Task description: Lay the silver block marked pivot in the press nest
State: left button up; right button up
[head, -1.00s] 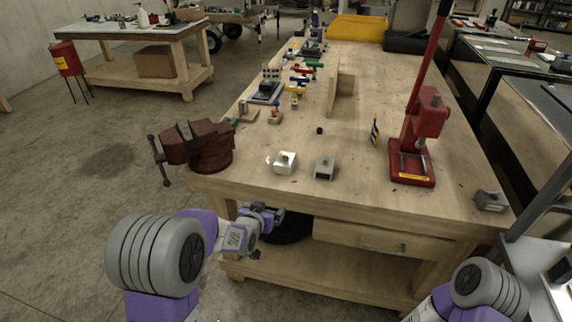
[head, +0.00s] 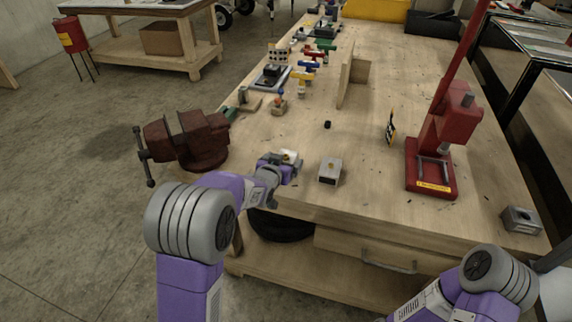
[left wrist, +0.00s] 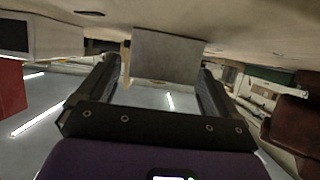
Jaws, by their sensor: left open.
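A pale silver block (head: 291,156) with a yellowish spot on top sits near the front edge of the workbench. My left gripper (head: 285,164) is open at this block and partly hides it. In the left wrist view the block's grey face (left wrist: 168,55) shows between the two spread fingers. A second grey block (head: 330,171) lies just to the right, apart from the gripper. A third grey block (head: 521,220) lies at the right front corner. I cannot read a pivot mark on any of them. The red press (head: 440,140) stands at the right; its base nest (head: 432,176) looks empty. My right gripper is out of view.
A dark red vise (head: 188,140) stands at the bench's left front, close to my left arm. An upright wooden piece (head: 350,82), a small black cylinder (head: 327,125) and a yellow-black sign (head: 391,128) stand farther back. The bench between the blocks and the press is clear.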

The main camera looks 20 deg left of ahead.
aim_at(293, 155)
pick_arm(q)
jog(key=shift+x, duration=1.3)
jog(key=c, duration=1.3)
